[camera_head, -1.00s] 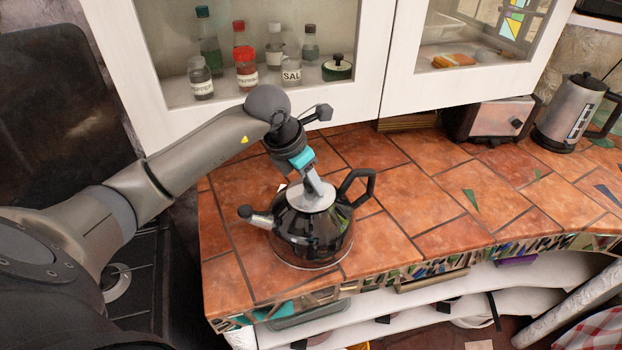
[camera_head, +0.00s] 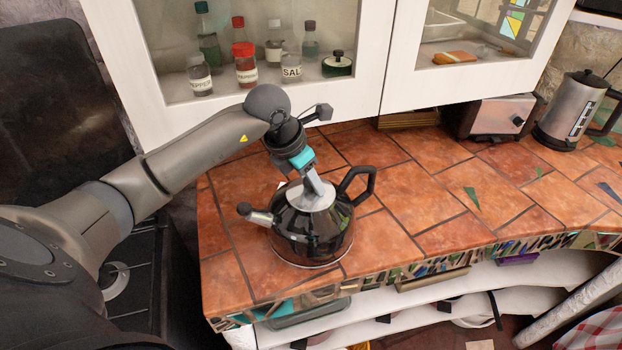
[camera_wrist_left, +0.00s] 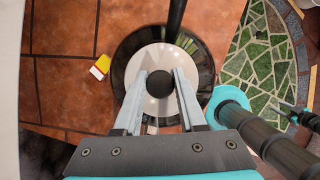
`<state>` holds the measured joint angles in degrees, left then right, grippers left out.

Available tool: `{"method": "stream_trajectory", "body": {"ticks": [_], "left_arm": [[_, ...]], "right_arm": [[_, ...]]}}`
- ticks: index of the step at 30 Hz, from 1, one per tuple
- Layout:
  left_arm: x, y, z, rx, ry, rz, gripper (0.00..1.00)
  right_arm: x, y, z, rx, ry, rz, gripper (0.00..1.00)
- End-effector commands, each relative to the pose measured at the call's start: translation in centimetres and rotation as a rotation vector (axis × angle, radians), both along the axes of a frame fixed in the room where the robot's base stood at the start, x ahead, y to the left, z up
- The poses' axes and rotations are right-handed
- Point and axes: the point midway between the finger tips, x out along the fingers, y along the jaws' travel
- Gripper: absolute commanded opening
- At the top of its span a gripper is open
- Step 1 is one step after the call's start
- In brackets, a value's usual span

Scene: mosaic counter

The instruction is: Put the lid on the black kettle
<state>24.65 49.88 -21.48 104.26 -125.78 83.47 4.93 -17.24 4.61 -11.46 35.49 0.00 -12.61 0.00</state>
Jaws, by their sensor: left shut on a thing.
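The black kettle (camera_head: 311,236) stands upright on the tiled counter, its spout to the left and its handle (camera_head: 358,186) to the right. The pale round lid (camera_head: 322,203) is at the kettle's top. In the left wrist view the lid (camera_wrist_left: 158,57) is centred over the dark kettle body (camera_wrist_left: 124,50). My left gripper (camera_head: 318,192) is shut on the lid's dark knob (camera_wrist_left: 155,83), pointing down from above. Whether the lid is fully seated in the opening or just above it, I cannot tell.
A toaster (camera_head: 493,117) and a steel kettle (camera_head: 570,110) stand at the back right. A glass-fronted cabinet (camera_head: 372,60) with jars hangs behind the arm. The tiled counter (camera_head: 430,205) right of the black kettle is mostly clear. Its mosaic front edge is close to the kettle.

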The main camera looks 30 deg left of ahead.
Motion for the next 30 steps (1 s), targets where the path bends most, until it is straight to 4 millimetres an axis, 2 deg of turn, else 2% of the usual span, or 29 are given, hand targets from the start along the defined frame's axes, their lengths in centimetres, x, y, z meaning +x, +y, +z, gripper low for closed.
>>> {"method": "stream_trajectory", "body": {"ticks": [25, 26, 30], "left_arm": [[0.02, -0.01, -0.11, 0.000, -0.001, 0.000, 0.00], [0.02, -0.01, -0.11, 0.000, -0.001, 0.000, 0.41], [0.02, -0.01, -0.12, 0.000, -0.001, 0.000, 0.57]], "right_arm": [[0.08, 0.02, -0.31, 0.000, -0.002, 0.000, 0.50], [0.08, 0.02, -0.31, 0.000, -0.002, 0.000, 0.50], [0.09, 0.03, -0.31, 0.000, -0.002, 0.000, 0.50]]}}
